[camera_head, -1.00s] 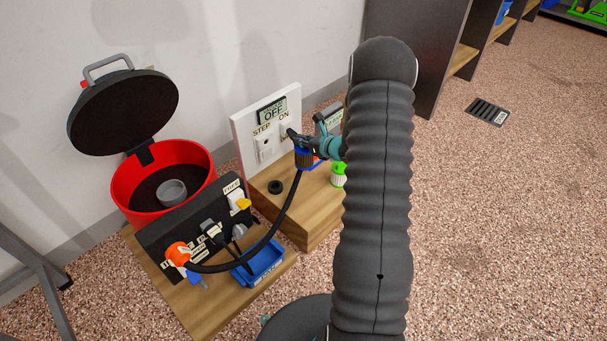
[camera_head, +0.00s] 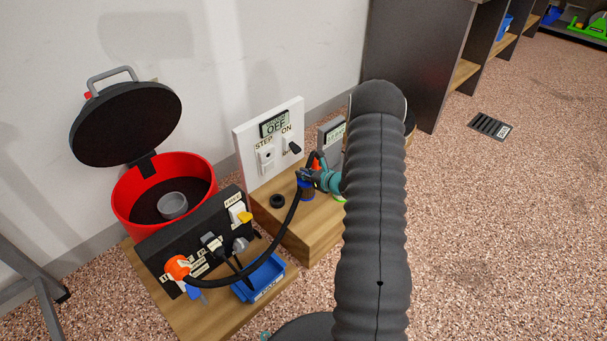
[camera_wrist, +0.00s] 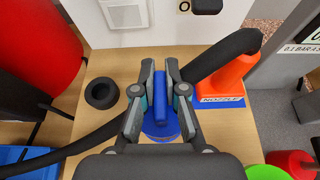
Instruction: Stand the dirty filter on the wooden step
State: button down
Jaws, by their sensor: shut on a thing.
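The dirty filter (camera_head: 306,194) has a blue cap and a brownish body. My gripper (camera_head: 306,178) is shut on its cap. In the wrist view, the filter's blue top (camera_wrist: 160,124) shows between my gripper's fingers (camera_wrist: 159,92). The filter is over the wooden step (camera_head: 314,230), in front of the white panel, and looks upright. I cannot tell whether its bottom touches the wood. The step also fills the middle of the wrist view (camera_wrist: 82,130).
A black ring (camera_head: 277,201) lies on the step, left of the filter. An orange nozzle (camera_wrist: 232,75) with a black hose stands right of it. A green-topped item (camera_wrist: 265,172) is near the front right. The white panel (camera_head: 253,136) stands behind, showing OFF.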

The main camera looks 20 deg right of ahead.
jog(key=shift+f, duration=0.15)
jog(key=c, duration=1.2)
grip_release()
